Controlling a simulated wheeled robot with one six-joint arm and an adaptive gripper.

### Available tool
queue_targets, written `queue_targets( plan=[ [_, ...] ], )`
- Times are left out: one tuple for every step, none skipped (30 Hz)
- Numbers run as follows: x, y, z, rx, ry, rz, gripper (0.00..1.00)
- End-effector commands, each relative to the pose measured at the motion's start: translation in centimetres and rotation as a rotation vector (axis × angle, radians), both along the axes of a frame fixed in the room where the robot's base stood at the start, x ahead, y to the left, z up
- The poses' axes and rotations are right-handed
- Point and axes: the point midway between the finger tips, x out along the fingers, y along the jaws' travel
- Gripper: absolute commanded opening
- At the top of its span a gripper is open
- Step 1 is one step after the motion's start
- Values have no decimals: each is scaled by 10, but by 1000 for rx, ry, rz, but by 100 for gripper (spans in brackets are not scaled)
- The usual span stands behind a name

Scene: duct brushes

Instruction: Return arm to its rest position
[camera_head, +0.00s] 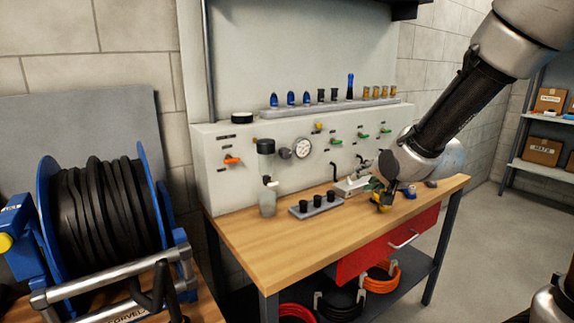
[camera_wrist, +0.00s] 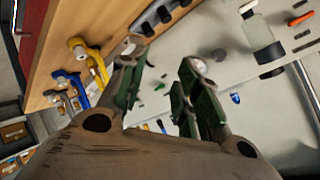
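My gripper (camera_head: 375,185) hangs over the right part of the wooden bench (camera_head: 290,232), in front of the grey panel, at the end of my lowered arm. In the wrist view my gripper (camera_wrist: 160,62) has two green-padded fingers spread apart, with only the panel showing between them. A yellow fitting (camera_wrist: 77,46) and a blue fitting (camera_wrist: 75,82) lie on the bench to the left of the fingers in that view. The head view shows the yellow fitting (camera_head: 385,208) just below my gripper, and the blue one (camera_head: 410,192) close by.
A rack with black cups (camera_head: 317,206) and a clear bottle (camera_head: 267,203) stand on the bench. Blue, black and gold pieces line a ledge (camera_head: 330,106) above the panel with gauge and valves. A blue hose reel (camera_head: 150,205) is at left.

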Motion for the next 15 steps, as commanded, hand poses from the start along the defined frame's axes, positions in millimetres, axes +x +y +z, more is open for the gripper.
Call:
queue_targets(
  plan=[
    [-17,-23,14,-74,25,4,33],
    [-29,-35,19,-127,52,16,33],
    [-48,-52,24,-192,91,33,33],
    [-63,-64,28,-240,121,48,33],
    [-79,-75,32,-286,152,65,33],
    [-102,-89,37,-343,194,92,33],
    [-120,-99,40,-382,227,112,33],
    [-138,-107,42,-419,258,136,33],
    [-162,-117,45,-462,299,166,33],
    [-180,-124,47,-490,328,190,33],
    [-196,-129,48,-515,354,213,33],
    [-217,-135,50,-543,389,242,33],
    [-231,-139,50,-560,411,264,33],
    [-243,-141,51,-575,430,283,33],
    [-257,-144,52,-590,453,307,33]
  ],
)
